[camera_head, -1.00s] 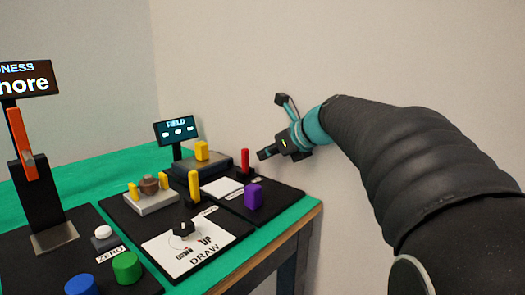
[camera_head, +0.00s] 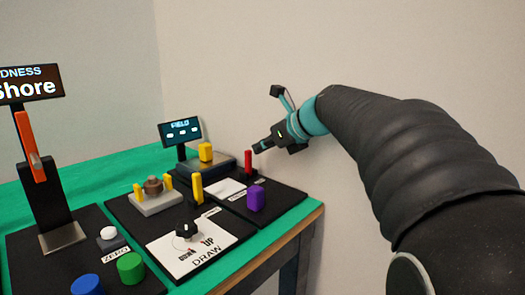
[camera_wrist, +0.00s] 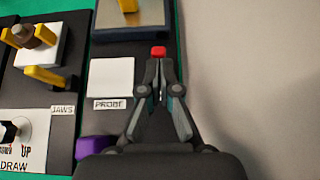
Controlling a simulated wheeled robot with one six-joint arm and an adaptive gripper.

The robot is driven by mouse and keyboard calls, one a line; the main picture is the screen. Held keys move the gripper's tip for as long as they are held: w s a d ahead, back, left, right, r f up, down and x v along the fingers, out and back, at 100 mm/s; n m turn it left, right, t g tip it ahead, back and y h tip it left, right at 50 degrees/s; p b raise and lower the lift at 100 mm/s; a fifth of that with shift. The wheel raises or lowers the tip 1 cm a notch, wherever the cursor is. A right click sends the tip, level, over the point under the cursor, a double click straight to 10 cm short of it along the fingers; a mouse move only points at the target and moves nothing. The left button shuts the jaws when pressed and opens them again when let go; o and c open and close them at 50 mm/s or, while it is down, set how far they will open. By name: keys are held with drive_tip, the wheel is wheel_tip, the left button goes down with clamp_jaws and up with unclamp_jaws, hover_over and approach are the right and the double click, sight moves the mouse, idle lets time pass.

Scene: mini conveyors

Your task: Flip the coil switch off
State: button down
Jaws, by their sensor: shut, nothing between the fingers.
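A red upright lever (camera_head: 248,162) stands on the black panel at the back right of the table. Its label is not readable, so I cannot confirm that it is the coil switch. In the wrist view its red top (camera_wrist: 158,52) shows just beyond my fingertips. My gripper (camera_head: 257,148) is shut and empty, close to the lever's upper end on its right side. It also shows in the wrist view (camera_wrist: 159,68), where the fingers hide the lever's lower part. I cannot tell whether the fingers touch the lever.
A purple block (camera_head: 256,198) stands in front of the lever, and a yellow lever (camera_head: 195,188) stands to the left. A yellow block (camera_head: 205,152) sits on a dark platform behind. A FIELD display (camera_head: 180,131) stands at the back. The wall is close behind.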

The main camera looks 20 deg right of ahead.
wheel_tip(320, 180, up, 8)
drive_tip(key=s+d, duration=0.1)
drive_tip(key=s, duration=0.1)
drive_tip(key=shift+r, duration=0.25)
drive_tip(key=shift+d, duration=0.1)
